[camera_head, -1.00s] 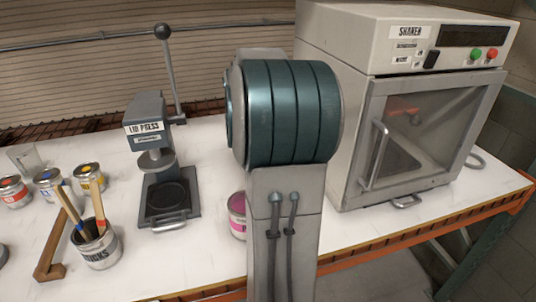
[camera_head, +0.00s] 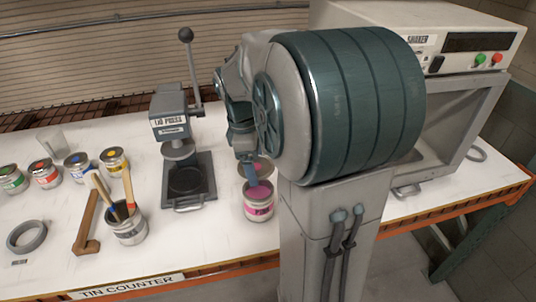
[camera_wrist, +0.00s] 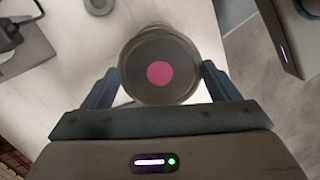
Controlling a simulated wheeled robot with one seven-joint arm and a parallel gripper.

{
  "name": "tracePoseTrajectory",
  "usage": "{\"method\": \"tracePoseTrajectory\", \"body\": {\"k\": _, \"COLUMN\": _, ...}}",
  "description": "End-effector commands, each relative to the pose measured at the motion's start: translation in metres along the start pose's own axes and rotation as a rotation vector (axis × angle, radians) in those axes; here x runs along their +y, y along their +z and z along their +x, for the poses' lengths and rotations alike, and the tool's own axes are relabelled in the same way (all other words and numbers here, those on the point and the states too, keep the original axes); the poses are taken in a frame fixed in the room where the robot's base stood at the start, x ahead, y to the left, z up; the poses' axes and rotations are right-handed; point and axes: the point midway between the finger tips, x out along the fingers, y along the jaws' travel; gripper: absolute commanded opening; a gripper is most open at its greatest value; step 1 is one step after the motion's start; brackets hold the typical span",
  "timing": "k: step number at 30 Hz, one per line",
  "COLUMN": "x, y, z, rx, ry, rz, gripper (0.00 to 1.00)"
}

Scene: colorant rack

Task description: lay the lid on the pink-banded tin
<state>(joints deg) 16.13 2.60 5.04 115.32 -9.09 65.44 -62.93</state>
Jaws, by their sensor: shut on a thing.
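The pink-banded tin (camera_head: 258,210) stands upright on the counter, open, with pink paint showing in its top. My gripper (camera_wrist: 160,82) is shut on the lid (camera_wrist: 140,82), a round grey disc with a pink dot, held by its edges between the two fingers. In the head view the lid (camera_head: 260,166) shows above and just behind the tin's mouth, partly covered by my gripper, and apart from the tin. In the wrist view the lid hides most of what lies beneath it, with a pale round edge showing beyond it.
The lid press (camera_head: 185,170) stands left of the tin, and the shaker (camera_head: 450,100) stands to the right behind my arm. Bare counter lies before the press.

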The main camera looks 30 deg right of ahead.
Motion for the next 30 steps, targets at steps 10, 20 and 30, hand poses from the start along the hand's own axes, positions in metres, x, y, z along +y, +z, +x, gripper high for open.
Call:
{"method": "tracePoseTrajectory", "body": {"k": 10, "x": 0.003, "y": 0.007, "z": 0.001, "rx": 0.000, "ry": -0.003, "rz": 0.017, "gripper": 0.61}}
{"method": "tracePoseTrajectory", "body": {"k": 20, "x": 0.002, "y": 0.003, "z": 0.020, "rx": 0.000, "ry": -0.003, "rz": 0.015, "gripper": 0.61}}
{"method": "tracePoseTrajectory", "body": {"k": 30, "x": 0.002, "y": -0.003, "z": 0.051, "rx": 0.000, "ry": -0.002, "rz": 0.012, "gripper": 0.61}}
